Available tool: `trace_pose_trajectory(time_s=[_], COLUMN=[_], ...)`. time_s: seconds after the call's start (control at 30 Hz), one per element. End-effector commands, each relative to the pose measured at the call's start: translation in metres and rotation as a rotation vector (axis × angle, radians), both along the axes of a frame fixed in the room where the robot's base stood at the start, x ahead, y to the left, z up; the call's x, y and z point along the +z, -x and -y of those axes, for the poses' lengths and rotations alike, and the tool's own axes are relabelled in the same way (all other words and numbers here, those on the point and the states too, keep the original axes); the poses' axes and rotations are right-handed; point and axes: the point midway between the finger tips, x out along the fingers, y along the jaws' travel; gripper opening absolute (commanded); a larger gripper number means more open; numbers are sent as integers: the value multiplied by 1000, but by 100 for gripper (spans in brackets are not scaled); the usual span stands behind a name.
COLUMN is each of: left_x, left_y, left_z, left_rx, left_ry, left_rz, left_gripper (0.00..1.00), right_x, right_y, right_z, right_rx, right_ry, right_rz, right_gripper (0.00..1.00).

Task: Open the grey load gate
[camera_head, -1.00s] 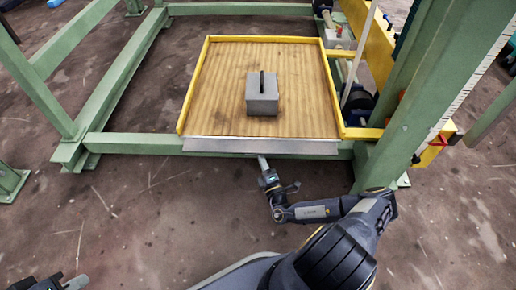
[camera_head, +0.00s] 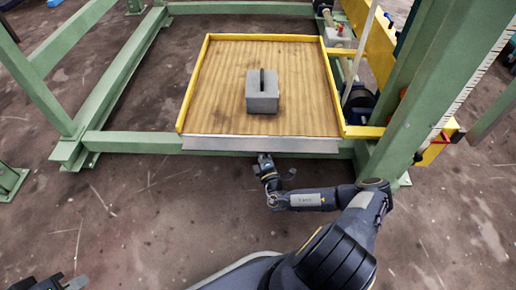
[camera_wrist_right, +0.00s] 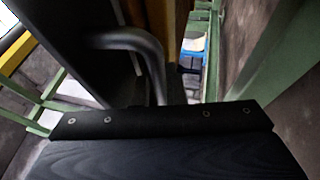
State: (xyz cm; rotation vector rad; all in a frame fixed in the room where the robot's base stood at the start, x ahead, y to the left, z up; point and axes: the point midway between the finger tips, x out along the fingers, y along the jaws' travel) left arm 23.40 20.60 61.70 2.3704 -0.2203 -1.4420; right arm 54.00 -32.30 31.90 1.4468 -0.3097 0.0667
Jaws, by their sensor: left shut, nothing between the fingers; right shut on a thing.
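The grey load gate (camera_head: 262,145) is the flat grey strip along the near edge of the yellow-rimmed wooden platform. My right gripper (camera_head: 264,158) is right under the strip's lower edge, its fingertips hidden there. In the right wrist view a curved grey tube handle (camera_wrist_right: 130,38) stands out from a dark panel (camera_wrist_right: 72,42). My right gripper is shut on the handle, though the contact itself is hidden. My left gripper (camera_head: 70,284) shows only in part at the bottom left, shut and empty, away from the gate.
Green frame beams (camera_head: 130,142) run on both sides, and a thick green post (camera_head: 415,100) stands close to my right arm. The floor in front is clear.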

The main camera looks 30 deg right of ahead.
Motion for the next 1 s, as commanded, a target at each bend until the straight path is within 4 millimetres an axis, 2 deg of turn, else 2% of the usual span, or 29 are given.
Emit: trace_pose_trajectory(time_s=[0.2,0.4,0.77,0.8,0.87,1.0], left_x=[41,63,63,63,63,63], left_y=[0,0,0,0,0,0], left_z=[0,0,0,0,0,0], left_rx=[0,0,0,0,0,0], left_ry=[0,0,0,0,0,0], left_rz=[0,1,0,0,0,0], left_gripper=[0,0,0,0,0,0], right_x=[12,10,6,6,6,6], right_y=[3,6,6,6,6,6], right_z=[-2,-3,-3,-3,-3,-3], right_rx=[-1,-1,-2,-2,-2,-1], right_ry=[-52,-94,-103,-103,-103,-103], right_rz=[-82,-152,-166,-166,-166,-166], right_gripper=[0,0,0,12,20,20])
